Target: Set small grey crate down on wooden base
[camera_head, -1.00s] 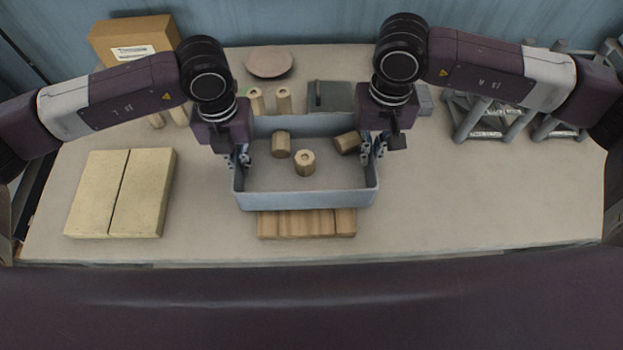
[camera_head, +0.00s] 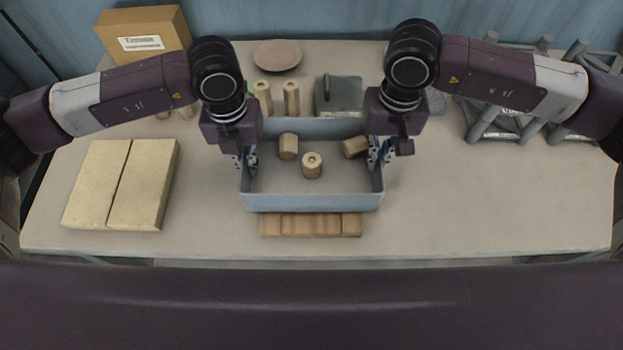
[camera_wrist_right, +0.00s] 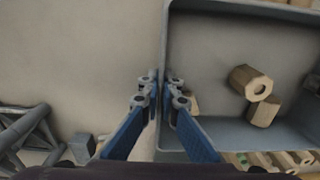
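The small grey crate (camera_head: 312,203) is between my two grippers, looks level, and holds several wooden pieces (camera_head: 312,165). My left gripper (camera_head: 247,160) is at its left wall. My right gripper (camera_head: 379,153) is at its right wall; in the right wrist view its fingers (camera_wrist_right: 161,92) are closed on either side of the wall of the crate (camera_wrist_right: 215,60). The wooden base (camera_head: 311,226) shows as a slatted strip along the crate's near side. The crate hides the rest of it, and I cannot tell whether they touch.
Two pale yellow blocks (camera_head: 121,184) lie on the table (camera_head: 480,200) at left. Behind the crate are a cardboard box (camera_head: 145,35), a round plate (camera_head: 277,55), upright wooden pieces (camera_head: 291,97) and a grey box (camera_head: 338,96). Grey frames (camera_head: 500,118) stand at right. The table's right front is clear.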

